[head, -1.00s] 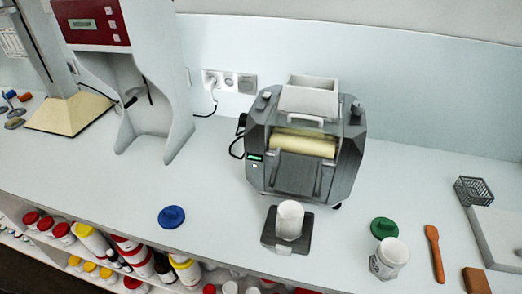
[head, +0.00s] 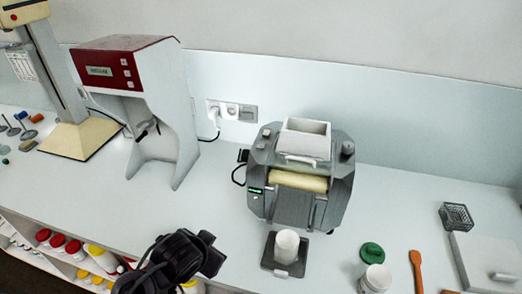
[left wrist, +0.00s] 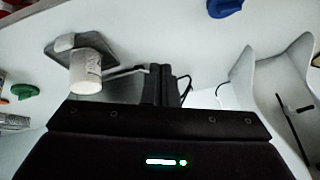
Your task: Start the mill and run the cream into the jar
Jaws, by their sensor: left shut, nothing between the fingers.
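The grey mill (head: 268,203) stands against the back wall with a white hopper (head: 306,140) on top, a cream-coloured roller (head: 298,181) and a lit green display (head: 255,191) on its left front. A white jar (head: 287,246) stands upright on a dark plate (head: 268,262) below the mill's front apron. The jar also shows in the left wrist view (left wrist: 86,76). My black left gripper (head: 210,252) is left of the jar, apart from it. In the left wrist view its fingers (left wrist: 160,75) are together and empty. My right gripper is not in view.
A green lid (head: 372,252), another white jar (head: 376,279) and an orange spatula (head: 416,271) lie to the right. A blue lid (left wrist: 225,6) shows in the left wrist view. A red-topped machine (head: 131,62) stands at left. The counter between it and the mill is clear.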

